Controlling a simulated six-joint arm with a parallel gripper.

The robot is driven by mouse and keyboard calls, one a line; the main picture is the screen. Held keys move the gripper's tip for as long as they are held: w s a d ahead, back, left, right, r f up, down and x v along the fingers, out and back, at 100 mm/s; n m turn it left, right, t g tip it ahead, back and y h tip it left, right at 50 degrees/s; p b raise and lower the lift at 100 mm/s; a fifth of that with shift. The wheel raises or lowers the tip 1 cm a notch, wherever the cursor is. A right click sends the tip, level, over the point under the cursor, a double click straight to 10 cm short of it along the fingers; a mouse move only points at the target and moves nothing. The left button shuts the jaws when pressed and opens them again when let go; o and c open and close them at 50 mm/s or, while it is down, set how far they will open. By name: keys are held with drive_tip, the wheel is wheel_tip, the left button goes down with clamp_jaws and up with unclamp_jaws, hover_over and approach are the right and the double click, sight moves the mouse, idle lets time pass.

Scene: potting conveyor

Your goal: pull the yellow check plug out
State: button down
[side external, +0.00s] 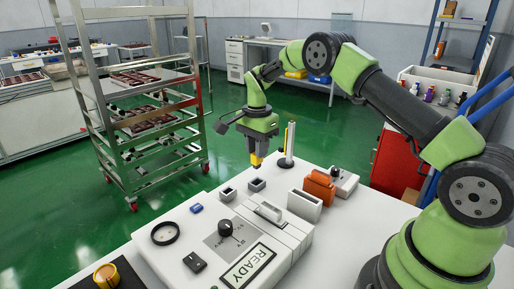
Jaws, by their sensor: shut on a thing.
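My gripper (255,148) points down over the white table and is shut on a small yellow plug (256,160). The plug is upright between the fingertips, and its upper part is hidden by them. Below the plug stands a small grey square socket (256,184). In this view a strip of white table shows between the plug's lower end and the socket, so the two look apart. A second grey socket (228,194) stands to the left and nearer the camera.
A white machine (184,228) with a black dial (225,228) and a READY plate (248,267) fills the table's front. A slim post (287,155) stands right of my gripper. An orange block (319,188) and white holder (304,206) stand further right. A wheeled metal rack (128,153) is left.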

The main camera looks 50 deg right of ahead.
drive_tip(key=shift+r, duration=3.5)
